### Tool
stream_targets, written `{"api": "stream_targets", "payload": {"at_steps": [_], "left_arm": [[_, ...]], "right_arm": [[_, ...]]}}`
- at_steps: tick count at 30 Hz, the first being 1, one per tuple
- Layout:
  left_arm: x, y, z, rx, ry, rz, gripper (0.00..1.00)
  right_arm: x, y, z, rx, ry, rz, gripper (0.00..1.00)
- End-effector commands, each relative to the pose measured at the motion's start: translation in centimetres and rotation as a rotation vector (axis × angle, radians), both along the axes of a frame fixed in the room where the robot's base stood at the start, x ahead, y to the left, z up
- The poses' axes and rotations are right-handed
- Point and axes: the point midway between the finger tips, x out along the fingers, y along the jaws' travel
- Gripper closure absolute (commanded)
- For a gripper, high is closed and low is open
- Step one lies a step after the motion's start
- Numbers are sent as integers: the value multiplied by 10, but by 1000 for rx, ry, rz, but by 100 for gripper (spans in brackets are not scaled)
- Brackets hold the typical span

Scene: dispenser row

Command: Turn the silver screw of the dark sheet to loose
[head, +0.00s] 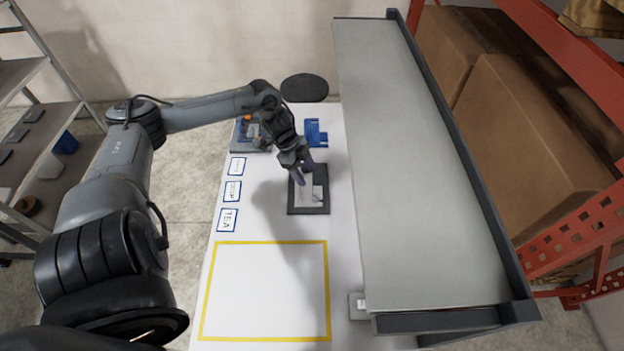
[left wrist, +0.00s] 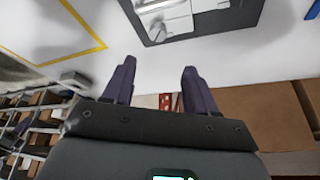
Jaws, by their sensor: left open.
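The dark sheet (head: 293,207) lies on the white table with a pale silvery plate (head: 312,194) on it. In the left wrist view the dark sheet (left wrist: 222,22) is cut off by the top edge, and the shiny silvery part (left wrist: 170,15) shows on it. My right gripper is not in view.
A blue holder (head: 316,133) and a grey tray (head: 240,146) stand at the far end. Label cards (head: 228,220) line the left edge. A yellow outlined area (head: 265,290) is empty in front. A large grey panel (head: 415,160) rises on the right.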

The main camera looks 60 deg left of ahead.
Motion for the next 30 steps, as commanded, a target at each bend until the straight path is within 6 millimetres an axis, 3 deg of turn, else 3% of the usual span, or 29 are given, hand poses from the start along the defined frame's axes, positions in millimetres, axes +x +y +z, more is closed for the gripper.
{"api": "stream_targets", "payload": {"at_steps": [7,21,30], "left_arm": [[-6,2,-13,-3,35,0,43],[11,-21,-78,-1,33,-1,43],[15,-26,-95,2,34,-1,43]], "right_arm": [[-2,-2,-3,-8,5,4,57],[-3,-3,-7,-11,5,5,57],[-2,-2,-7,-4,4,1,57]]}}
